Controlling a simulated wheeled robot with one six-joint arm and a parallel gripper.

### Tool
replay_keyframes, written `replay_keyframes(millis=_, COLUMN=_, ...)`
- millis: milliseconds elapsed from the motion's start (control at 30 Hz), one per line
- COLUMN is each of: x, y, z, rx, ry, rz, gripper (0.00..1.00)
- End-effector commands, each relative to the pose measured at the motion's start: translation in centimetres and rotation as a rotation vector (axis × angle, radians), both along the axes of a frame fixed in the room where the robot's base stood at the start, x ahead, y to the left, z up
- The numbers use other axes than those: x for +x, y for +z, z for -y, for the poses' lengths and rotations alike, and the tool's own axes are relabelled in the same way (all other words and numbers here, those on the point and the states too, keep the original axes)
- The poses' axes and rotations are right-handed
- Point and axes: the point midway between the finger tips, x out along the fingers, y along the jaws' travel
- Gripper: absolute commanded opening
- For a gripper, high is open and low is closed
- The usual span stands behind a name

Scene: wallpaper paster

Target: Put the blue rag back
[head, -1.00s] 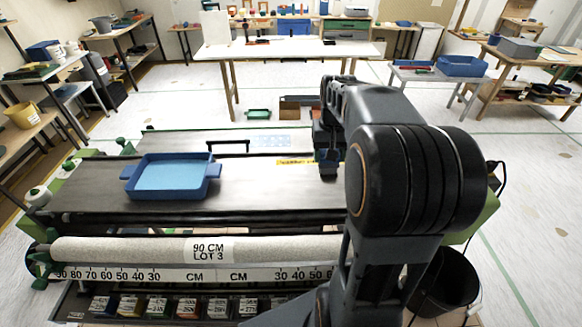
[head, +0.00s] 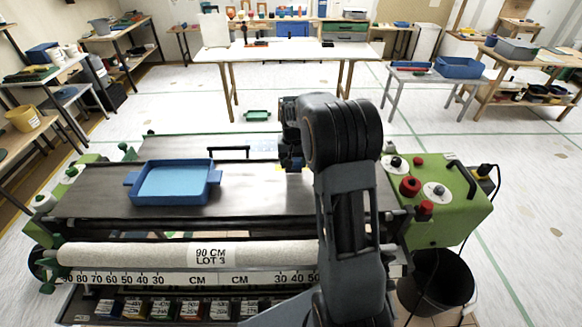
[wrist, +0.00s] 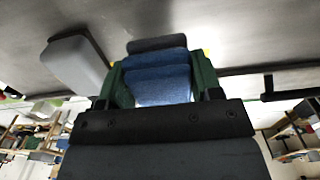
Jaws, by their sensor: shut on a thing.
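My gripper (wrist: 160,72) is shut on the blue rag (wrist: 160,88), which shows folded between the green fingers in the wrist view. In the head view, my arm hides most of the gripper (head: 294,168), which is over the right part of the dark paster bed (head: 250,183). Whether the rag touches anything below it cannot be told. A blue tray (head: 172,183) with two side handles sits on the left part of the bed, apart from the gripper.
A green control box (head: 450,200) with red knobs stands at the bed's right end. A paper roll (head: 130,253) marked "90 CM LOT 3" lies along the front. A black bucket (head: 438,285) is at front right. A white table (head: 300,50) stands behind. The bed between tray and gripper is clear.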

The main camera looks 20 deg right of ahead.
Motion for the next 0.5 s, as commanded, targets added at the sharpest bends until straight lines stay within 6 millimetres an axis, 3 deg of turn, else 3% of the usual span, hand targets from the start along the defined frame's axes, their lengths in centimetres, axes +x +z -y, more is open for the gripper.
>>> replay_keyframes(millis=167, x=1.2, y=-1.5, z=-0.5, rx=0.001, ry=0.002, rz=-0.003, gripper=0.34)
replay_keyframes(millis=300, x=1.0, y=-3.2, z=-0.4, rx=0.0, ry=0.0, rz=-0.003, gripper=0.34)
replay_keyframes(millis=500, x=1.0, y=-4.0, z=-0.4, rx=0.0, ry=0.0, rz=0.0, gripper=0.34)
